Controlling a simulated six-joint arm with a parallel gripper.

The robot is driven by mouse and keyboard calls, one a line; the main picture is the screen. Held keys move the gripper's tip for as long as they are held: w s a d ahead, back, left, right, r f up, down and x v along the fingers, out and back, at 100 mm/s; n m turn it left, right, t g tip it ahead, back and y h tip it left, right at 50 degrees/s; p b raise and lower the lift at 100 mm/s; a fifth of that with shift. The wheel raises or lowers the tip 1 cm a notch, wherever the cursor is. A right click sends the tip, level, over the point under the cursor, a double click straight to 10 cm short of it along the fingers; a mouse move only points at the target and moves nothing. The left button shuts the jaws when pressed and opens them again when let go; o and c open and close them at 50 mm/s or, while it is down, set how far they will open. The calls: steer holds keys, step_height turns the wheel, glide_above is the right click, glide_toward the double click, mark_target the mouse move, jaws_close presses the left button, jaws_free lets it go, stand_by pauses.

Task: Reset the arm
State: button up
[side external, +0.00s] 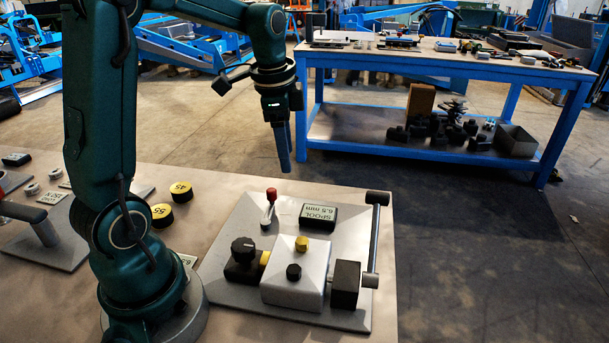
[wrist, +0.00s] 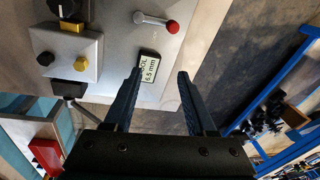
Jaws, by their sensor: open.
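My gripper (side external: 283,160) hangs above the far edge of the table, pointing down. In the wrist view my gripper (wrist: 159,76) has its two dark fingers spread apart, with nothing between them. My arm is green and stands on the near part of the table, bent over at the top. A grey machine plate (side external: 220,287) lies below and in front of the gripper. It bears a red-knobbed lever (side external: 271,195) and a small display (side external: 319,216) reading "SPOOL 6.5 mm". The gripper touches none of these.
A grey block (side external: 295,277) with yellow and black knobs sits on the plate. An upright bar handle (side external: 375,235) stands at its right. Yellow discs (side external: 181,191) lie beside my arm. A blue workbench (side external: 440,60) stands behind, across open floor.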

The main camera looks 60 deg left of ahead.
steer(key=s+d+r+t, duration=0.3)
steer(key=s+d+r, duration=0.2)
steer(key=d, duration=0.4)
steer(key=s+d+f+n, duration=0.3)
steer(key=s+n, duration=0.3)
steer(key=s, duration=0.1)
steer(key=shift+d+f+n+t+h, duration=0.2)
steer(key=shift+f+n+t+h, duration=0.05)
steer(key=shift+n+t+h, duration=0.15)
